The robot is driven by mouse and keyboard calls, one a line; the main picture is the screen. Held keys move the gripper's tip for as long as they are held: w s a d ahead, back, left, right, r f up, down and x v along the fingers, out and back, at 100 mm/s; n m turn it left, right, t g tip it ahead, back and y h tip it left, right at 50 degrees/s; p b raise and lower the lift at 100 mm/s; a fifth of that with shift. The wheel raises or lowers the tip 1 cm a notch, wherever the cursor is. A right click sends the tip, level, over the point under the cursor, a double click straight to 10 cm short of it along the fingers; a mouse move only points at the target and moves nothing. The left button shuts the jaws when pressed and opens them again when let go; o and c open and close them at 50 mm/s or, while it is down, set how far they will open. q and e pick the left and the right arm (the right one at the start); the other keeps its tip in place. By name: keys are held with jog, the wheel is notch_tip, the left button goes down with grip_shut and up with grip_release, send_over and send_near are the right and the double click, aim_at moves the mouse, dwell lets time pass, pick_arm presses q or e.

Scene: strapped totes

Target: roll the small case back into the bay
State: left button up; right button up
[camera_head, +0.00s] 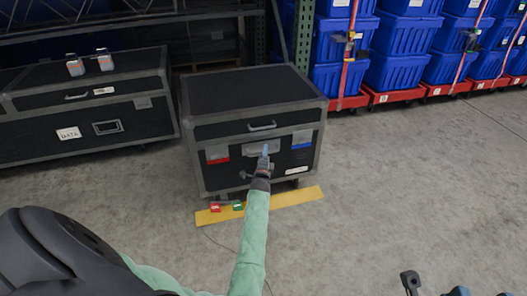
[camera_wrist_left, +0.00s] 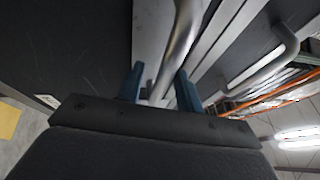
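The small case (camera_head: 225,126) is black with grey metal edges. It stands on the concrete floor, its front edge by a yellow floor strip (camera_head: 295,197). My left gripper (camera_head: 265,152) is at the handle plate in the middle of the case's front. In the left wrist view, a silver handle bar (camera_wrist_left: 183,38) passes between the fingers of my left gripper (camera_wrist_left: 160,82). The fingers stand apart, with a gap visible beside the bar. Blue and dark parts show at the bottom right edge of the head view, too cut off to tell whether they are my right gripper.
A larger black case (camera_head: 120,123) stands to the left, with two small grey-and-orange items on top. Blue totes (camera_head: 395,72) on red dollies (camera_head: 390,96) line the back right. A red block (camera_head: 215,208) and a green block (camera_head: 238,205) are on the strip. Floor at right is clear.

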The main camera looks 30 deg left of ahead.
pick_arm(q)
jog(key=shift+r, duration=0.1)
grip_shut()
jog(key=shift+w, duration=0.1)
